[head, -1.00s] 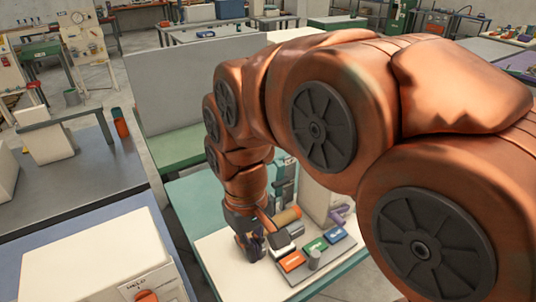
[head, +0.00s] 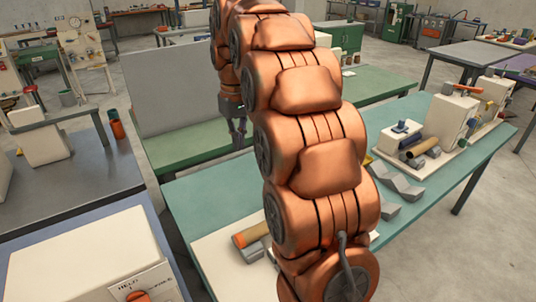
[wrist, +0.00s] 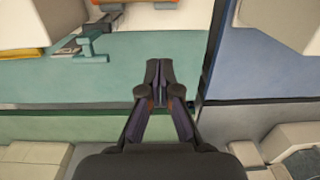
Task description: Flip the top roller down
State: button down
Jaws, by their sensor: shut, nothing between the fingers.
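A tan roller with an orange end (head: 252,234) shows on the white-based winder at the front of the teal table in the head view. A dark grey block sits beside it. My arm hides most of this winder, so the top roller's position cannot be told. My gripper (head: 238,132) hangs well beyond the winder, over the green bench, apart from the roller. In the wrist view my gripper (wrist: 158,68) has its fingertips together and holds nothing. The white winder base (wrist: 140,20) lies at the top of that view.
Another machine with a white post (head: 448,122) and a tan roller stands on the teal table (head: 225,200) at the right. Grey blocks (head: 402,187) lie nearby. A green bench (head: 185,150) with a tall grey panel stands behind.

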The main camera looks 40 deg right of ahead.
jog(key=w+d+f+b, duration=0.1)
jog(key=w+d+f, duration=0.1)
jog(key=w+d, duration=0.2)
jog(key=w+d+f+b, duration=0.1)
jog(key=w+d, duration=0.4)
jog(key=d, duration=0.4)
jog(key=shift+w+d+f+t, duration=0.2)
jog(key=shift+d+f+t, duration=0.15)
jog(key=shift+t, duration=0.05)
jog(key=s+f+b, duration=0.2)
jog(key=s+f, duration=0.1)
jog(key=f, duration=0.5)
jog(key=shift+s+a+f, duration=0.15)
jog(key=shift+s+f, duration=0.15)
jog(key=shift+f, duration=0.1)
dwell(0.4)
